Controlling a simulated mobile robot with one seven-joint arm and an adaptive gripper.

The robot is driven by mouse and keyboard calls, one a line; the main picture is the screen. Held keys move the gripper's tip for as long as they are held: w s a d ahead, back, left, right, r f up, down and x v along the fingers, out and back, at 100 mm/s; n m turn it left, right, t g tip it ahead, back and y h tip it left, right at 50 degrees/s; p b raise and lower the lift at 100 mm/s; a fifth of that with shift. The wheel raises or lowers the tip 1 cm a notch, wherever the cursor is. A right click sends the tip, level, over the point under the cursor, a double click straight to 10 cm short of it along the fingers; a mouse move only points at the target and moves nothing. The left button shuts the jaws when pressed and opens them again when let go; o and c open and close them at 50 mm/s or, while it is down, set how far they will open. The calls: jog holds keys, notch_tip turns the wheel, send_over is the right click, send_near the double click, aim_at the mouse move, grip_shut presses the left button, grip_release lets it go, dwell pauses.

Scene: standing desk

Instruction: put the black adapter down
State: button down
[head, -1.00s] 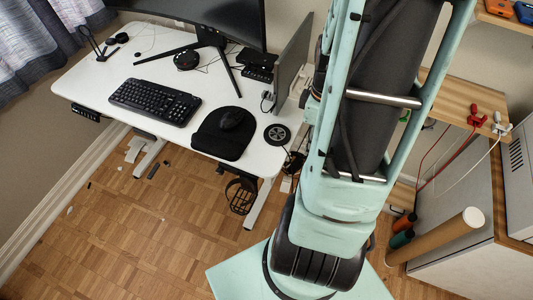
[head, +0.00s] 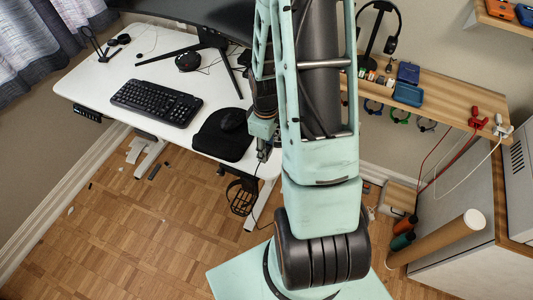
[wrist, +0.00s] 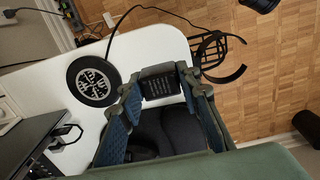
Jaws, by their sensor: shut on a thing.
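In the wrist view the black adapter (wrist: 160,83), a small block with printed text, sits between the fingertips of my gripper (wrist: 158,88). The blue-padded fingers are shut on it. A thin black cable runs near it and arcs over the desk edge. Behind the fingers lie the white desk top (wrist: 160,40) and the black mouse pad (wrist: 168,125). In the head view my gripper (head: 263,150) is at the desk's right front corner, just right of the mouse pad (head: 222,140). The adapter is hard to make out there, and its height above the desk is unclear.
The keyboard (head: 156,102), mouse (head: 232,119) and monitor stand (head: 210,40) occupy the rest. A wire basket (head: 242,196) hangs below the front edge. A wooden shelf (head: 455,96) stands right.

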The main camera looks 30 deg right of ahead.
jog(key=shift+f, duration=1.45)
jog(key=shift+f+b, duration=0.5)
jog(key=shift+b, duration=0.05)
jog(key=c, duration=1.4)
grip_release()
jog(key=shift+r, duration=0.1)
jog(key=shift+c, duration=0.2)
jog(key=shift+r, duration=0.15)
jog(key=shift+r+p, duration=0.25)
jog(key=shift+p, duration=0.3)
notch_tip(320, 180, up, 12)
jog(key=shift+r, duration=0.1)
